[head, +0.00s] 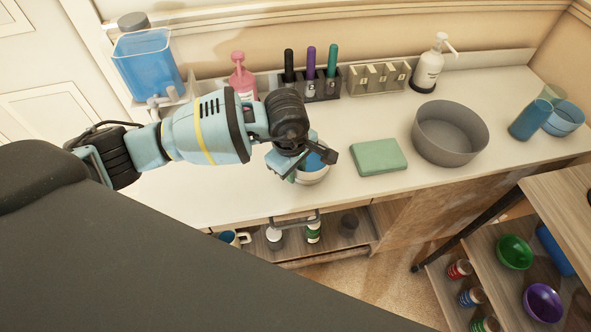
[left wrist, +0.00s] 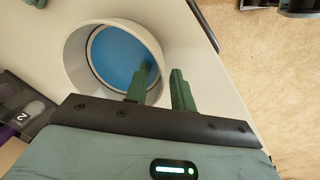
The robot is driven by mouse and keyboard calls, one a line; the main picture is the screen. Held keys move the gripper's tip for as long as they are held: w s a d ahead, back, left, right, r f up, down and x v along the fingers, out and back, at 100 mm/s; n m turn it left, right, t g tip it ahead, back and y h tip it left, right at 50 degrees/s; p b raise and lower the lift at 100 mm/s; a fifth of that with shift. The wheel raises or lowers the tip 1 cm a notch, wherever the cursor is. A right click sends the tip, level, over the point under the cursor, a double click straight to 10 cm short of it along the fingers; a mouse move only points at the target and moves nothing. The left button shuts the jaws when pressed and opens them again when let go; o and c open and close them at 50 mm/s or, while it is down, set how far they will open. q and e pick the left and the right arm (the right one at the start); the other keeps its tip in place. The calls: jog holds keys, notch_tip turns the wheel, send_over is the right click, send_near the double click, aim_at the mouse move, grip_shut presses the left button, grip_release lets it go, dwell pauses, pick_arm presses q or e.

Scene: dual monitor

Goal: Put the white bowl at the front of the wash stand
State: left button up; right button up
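The white bowl (head: 313,177) with a blue inside stands on the white wash stand top (head: 230,195), close to its front edge. It is partly hidden under my left gripper (head: 302,160) in the head view. In the left wrist view the bowl (left wrist: 76,55) is seen from above. My left gripper (left wrist: 160,80) is open across the bowl's rim, with one green finger over the inside and the other outside. Whether the fingers touch the wall I cannot tell. My right gripper is not in view.
Pen holders (head: 310,86), a pink bottle (head: 243,77) and a white dispenser (head: 428,68) stand behind. An open drawer or shelf (head: 330,245) with cups is below the front edge.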

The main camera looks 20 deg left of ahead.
pick_arm(q)
notch_tip(320, 180, up, 11)
jog(key=s, duration=0.1)
jog(key=shift+a, duration=0.2)
jog(key=shift+s, duration=0.15)
